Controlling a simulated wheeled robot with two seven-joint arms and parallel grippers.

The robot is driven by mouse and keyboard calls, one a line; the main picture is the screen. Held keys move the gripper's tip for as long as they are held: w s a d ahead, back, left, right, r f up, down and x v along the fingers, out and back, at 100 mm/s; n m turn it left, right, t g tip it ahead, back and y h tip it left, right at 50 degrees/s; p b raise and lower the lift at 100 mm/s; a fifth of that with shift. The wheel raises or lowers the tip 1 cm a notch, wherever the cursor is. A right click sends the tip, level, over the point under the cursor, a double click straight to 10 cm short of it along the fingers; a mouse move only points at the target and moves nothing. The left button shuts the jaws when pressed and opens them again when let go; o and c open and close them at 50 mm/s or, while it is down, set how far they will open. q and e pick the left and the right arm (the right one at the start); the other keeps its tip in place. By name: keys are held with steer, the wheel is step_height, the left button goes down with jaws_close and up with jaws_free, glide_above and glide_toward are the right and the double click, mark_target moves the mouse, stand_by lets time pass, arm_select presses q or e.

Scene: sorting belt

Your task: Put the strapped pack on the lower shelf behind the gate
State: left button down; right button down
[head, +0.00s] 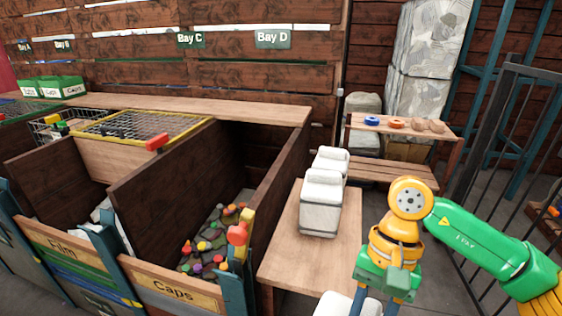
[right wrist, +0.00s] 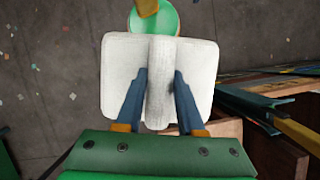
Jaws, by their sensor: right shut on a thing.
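My right gripper (head: 374,306) is at the lower right of the head view, pointing down, shut on a white pack (head: 336,304) that is cut off by the bottom edge. In the right wrist view the fingers (right wrist: 160,85) close on a raised ridge across the middle of the white pack (right wrist: 195,75). The lower shelf (head: 385,173) is a wooden board under the upper shelf (head: 375,129), beyond my gripper. The dark barred gate (head: 487,130) stands at the right; I cannot tell whether it is open. My left gripper is not in view.
More white packs (head: 320,215) stand on a wooden table (head: 285,250) left of my right arm. The upper shelf carries blue and orange rings (head: 397,123). A bin of caps (head: 205,250) is left of the table. A wrapped stack (head: 430,50) stands behind the shelves.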

steer(key=d+n, duration=0.1)
steer(key=f+n+h, duration=0.1)
steer(key=n, duration=0.1)
steer(key=d+f+n+h, duration=0.1)
steer(key=n, duration=0.1)
steer(key=shift+d+g, duration=0.3)
steer(key=shift+d, duration=0.05)
steer(key=shift+d+r+n, duration=0.1)
steer(key=shift+r+n, duration=0.2)
steer(key=shift+n, duration=0.2)
step_height(320, 180, up, 2)
steer(key=shift+r, duration=0.1)
step_height(320, 180, down, 2)
steer(key=shift+s+f, duration=0.1)
steer(key=shift+f, duration=0.4)
steer(key=shift+r, duration=0.1)
